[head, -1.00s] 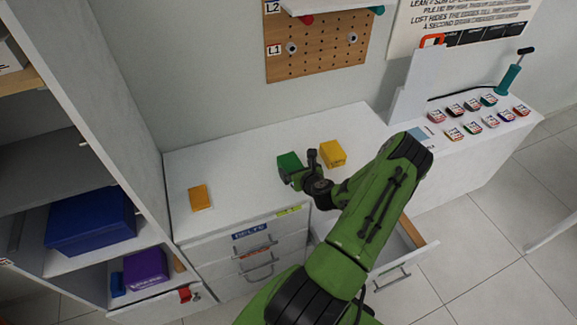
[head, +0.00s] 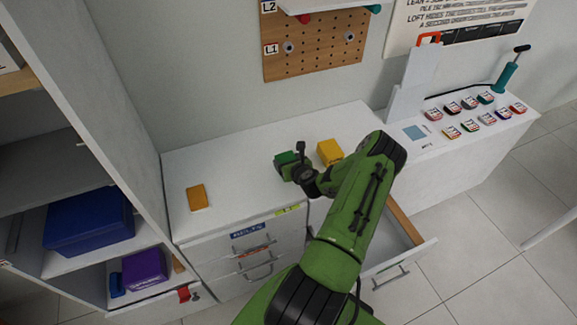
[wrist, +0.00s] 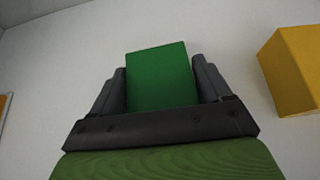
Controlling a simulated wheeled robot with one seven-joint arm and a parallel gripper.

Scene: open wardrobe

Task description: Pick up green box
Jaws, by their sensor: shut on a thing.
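The green box (head: 285,158) is on or just above the white counter top in the head view, partly hidden by my gripper. My gripper (head: 293,165) is at the box from its right and front side. In the wrist view the green box (wrist: 160,78) sits between the two dark fingers of my gripper (wrist: 162,90), with a finger against each side. The gripper is shut on it. I cannot tell whether the box touches the counter.
A yellow box (head: 329,152) stands close to the right of the green box. An orange flat box (head: 197,197) lies at the counter's left. An open drawer (head: 405,250) juts out under my arm. A tall shelf with a blue box (head: 90,220) and a purple box (head: 145,268) stands left.

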